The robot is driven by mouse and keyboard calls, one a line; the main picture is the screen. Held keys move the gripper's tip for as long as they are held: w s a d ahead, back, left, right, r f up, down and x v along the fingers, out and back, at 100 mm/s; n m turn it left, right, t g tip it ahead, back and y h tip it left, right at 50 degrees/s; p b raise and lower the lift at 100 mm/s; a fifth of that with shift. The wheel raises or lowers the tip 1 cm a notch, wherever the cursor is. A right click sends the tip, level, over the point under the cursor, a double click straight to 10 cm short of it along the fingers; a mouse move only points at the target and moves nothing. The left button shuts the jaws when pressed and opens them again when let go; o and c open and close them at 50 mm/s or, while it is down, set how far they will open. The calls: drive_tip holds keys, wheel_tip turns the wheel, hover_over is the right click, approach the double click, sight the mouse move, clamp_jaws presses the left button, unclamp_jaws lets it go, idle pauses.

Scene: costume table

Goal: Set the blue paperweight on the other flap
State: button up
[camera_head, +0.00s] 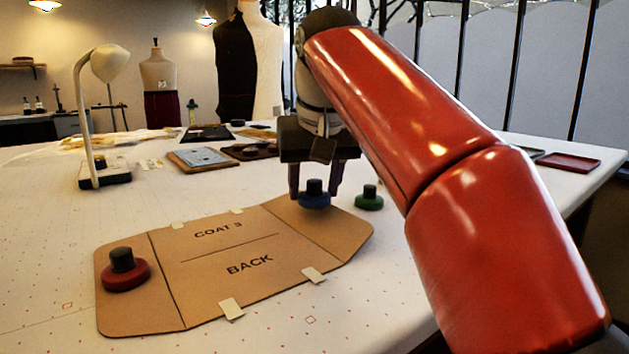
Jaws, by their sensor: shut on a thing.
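The blue paperweight (314,200), a blue disc with a black knob, is at the right flap (335,229) of the brown cardboard pattern marked "COAT 3 BACK" (225,262). My gripper (315,190) points down with its two fingers around the paperweight and is shut on it. I cannot tell whether the disc touches the flap or hangs just above it. The left flap (120,310) bears a red paperweight (125,273) with a black knob.
A green paperweight (369,199) stands on the table just right of the blue one. A desk lamp (98,120) stands at the left. Boards and trays (200,159) lie farther back. The white table (60,220) is clear around the pattern's front.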

sight(316, 194)
drive_tip(key=shift+f+b, duration=1.1)
drive_tip(key=shift+f, duration=0.4)
drive_tip(key=o, duration=1.2)
drive_tip(key=shift+o, duration=0.2)
